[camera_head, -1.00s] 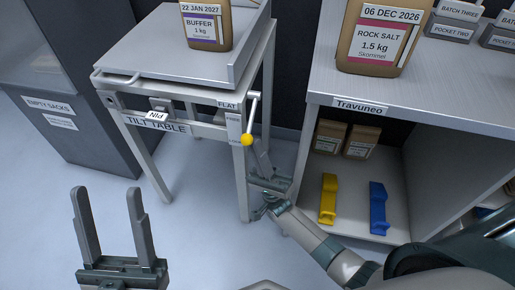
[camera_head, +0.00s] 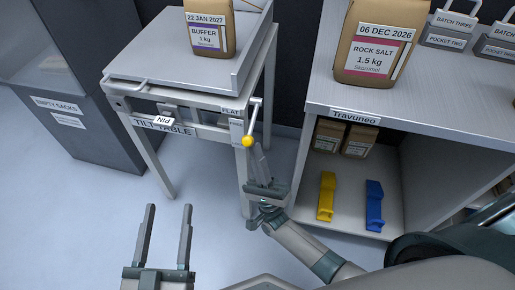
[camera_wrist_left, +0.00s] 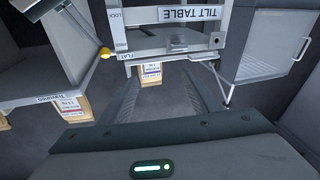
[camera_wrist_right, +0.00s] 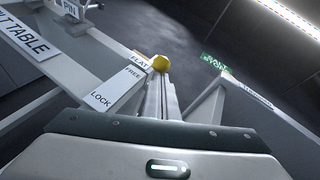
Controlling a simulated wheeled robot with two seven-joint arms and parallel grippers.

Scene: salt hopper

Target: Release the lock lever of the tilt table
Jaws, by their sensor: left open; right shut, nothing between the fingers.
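The tilt table (camera_head: 175,70) stands at the upper left in the head view. Its lock lever is a pale rod ending in a yellow knob (camera_head: 247,141), hanging down along the label plate (camera_head: 236,127) at the table's front right corner. The knob also shows in the left wrist view (camera_wrist_left: 106,54). My right gripper (camera_head: 260,160) is shut and empty, its fingertips just below and right of the knob. In the right wrist view the fingertips (camera_wrist_right: 160,82) overlap the knob (camera_wrist_right: 159,63); I cannot tell whether they touch. My left gripper (camera_head: 168,232) is open and empty, low over the floor.
A buffer bag (camera_head: 210,30) stands on the tilt table. A PIN tag (camera_head: 163,121) hangs at its front. A shelf unit (camera_head: 420,105) close to the right holds a rock salt bag (camera_head: 372,45), with yellow (camera_head: 326,197) and blue (camera_head: 375,207) pieces below.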

